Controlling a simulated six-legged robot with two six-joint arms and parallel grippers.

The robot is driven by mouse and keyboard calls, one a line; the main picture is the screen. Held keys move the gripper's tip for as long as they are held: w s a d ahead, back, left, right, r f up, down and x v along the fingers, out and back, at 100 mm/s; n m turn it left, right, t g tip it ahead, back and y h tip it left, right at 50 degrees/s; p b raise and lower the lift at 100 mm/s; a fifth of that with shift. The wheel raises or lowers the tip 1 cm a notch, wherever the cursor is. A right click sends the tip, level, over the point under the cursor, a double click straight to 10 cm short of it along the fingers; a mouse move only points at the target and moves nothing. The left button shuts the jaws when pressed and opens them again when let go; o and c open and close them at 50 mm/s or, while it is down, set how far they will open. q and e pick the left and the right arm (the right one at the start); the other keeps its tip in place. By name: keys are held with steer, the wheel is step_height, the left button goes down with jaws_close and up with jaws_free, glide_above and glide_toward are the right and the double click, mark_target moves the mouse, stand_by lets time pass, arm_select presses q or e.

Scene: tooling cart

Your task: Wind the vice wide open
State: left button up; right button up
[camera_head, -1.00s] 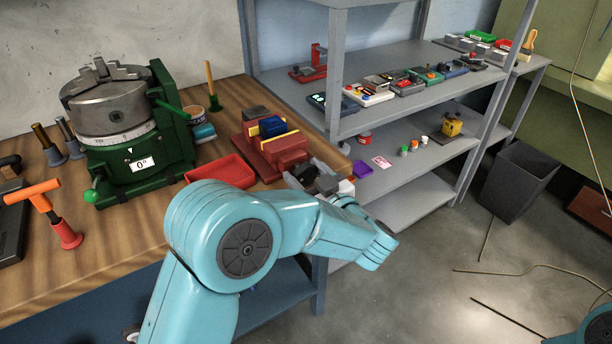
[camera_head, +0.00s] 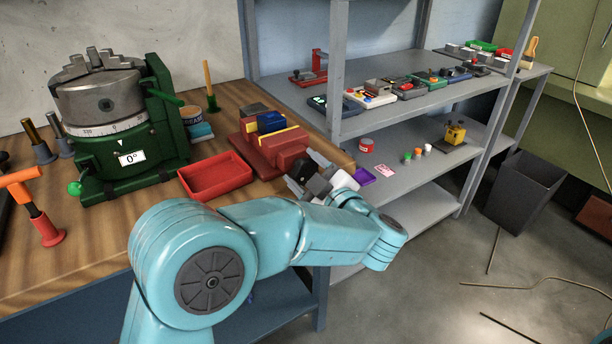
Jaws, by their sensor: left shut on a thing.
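The red vice (camera_head: 284,152) stands near the right end of the wooden bench, with a blue block (camera_head: 271,124) and a yellow strip between its jaws. My left arm reaches across the bench's front edge. My left gripper (camera_head: 308,178) is at the vice's near end, shut on the vice handle. The handle itself is mostly hidden behind the grey fingers and the wrist. My right gripper is out of view.
A red tray (camera_head: 216,177) lies left of the vice. A green rotary table with a chuck (camera_head: 104,104) stands further left, and an orange-handled tool (camera_head: 36,201) is at the near left. Grey shelves (camera_head: 411,110) with small items rise close on the right.

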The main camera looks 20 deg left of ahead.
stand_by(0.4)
arm_select(q)
steer(key=o, duration=0.8)
steer(key=shift+o, duration=0.8)
steer(key=shift+w+a, duration=0.1)
